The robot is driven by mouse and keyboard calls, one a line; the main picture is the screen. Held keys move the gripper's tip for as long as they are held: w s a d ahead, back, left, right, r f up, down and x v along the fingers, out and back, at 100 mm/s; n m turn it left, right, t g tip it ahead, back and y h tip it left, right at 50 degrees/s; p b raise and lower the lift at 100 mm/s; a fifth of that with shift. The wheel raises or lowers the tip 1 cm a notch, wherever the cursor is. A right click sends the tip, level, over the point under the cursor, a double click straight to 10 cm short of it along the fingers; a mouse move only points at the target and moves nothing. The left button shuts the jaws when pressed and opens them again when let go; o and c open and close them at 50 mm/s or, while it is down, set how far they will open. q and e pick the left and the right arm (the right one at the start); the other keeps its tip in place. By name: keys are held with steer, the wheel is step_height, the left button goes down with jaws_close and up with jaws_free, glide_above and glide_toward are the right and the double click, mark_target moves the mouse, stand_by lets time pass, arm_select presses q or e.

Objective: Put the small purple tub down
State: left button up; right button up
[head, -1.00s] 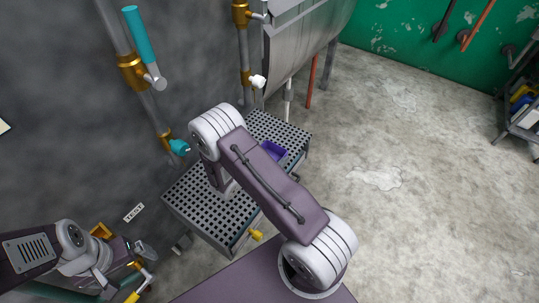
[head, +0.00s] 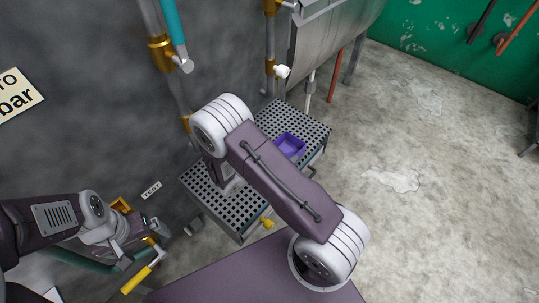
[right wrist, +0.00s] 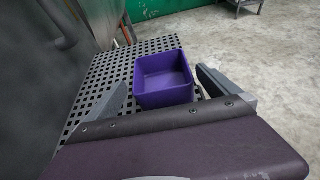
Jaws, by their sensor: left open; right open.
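The small purple tub (head: 291,146) sits upright on the perforated grey grating (head: 205,188), near its far right part. In the right wrist view the tub (right wrist: 164,98) is empty and stands on the grating. My right gripper (right wrist: 163,80) is open, one finger on each side of the tub, with a visible gap on both sides. In the head view my right arm hides most of that gripper and part of the grating. My left gripper (head: 152,250) is open and empty, low at the left near the wall, away from the tub.
A grey wall with pipes and a teal lever (head: 173,22) runs along the left. A metal vat (head: 318,45) stands behind the grating. A yellow valve (head: 267,223) is at its front, a yellow handle (head: 137,280) near my left gripper.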

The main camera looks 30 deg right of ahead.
steer(key=v, duration=0.6)
steer(key=shift+s+d+m, duration=0.2)
steer(key=shift+s+m, duration=0.1)
steer(key=s+a+r+m+g+y, duration=0.2)
steer(key=s+m+g+y, duration=0.6)
steer(key=s+m, duration=0.65)
steer(key=w+a+r+m+t+y+p, duration=0.2)
steer(key=w+a+r+m+t+y, duration=0.1)
steer(key=m, duration=0.4)
step_height(320, 180, up, 2)
steer(key=shift+a+r+m+t+y+p, duration=0.1)
steer(key=shift+a+m+t+y+p, duration=0.1)
steer(key=shift+m+t+y+p, duration=0.35)
steer(key=shift+w+y, duration=0.15)
steer(key=shift+y, duration=0.1)
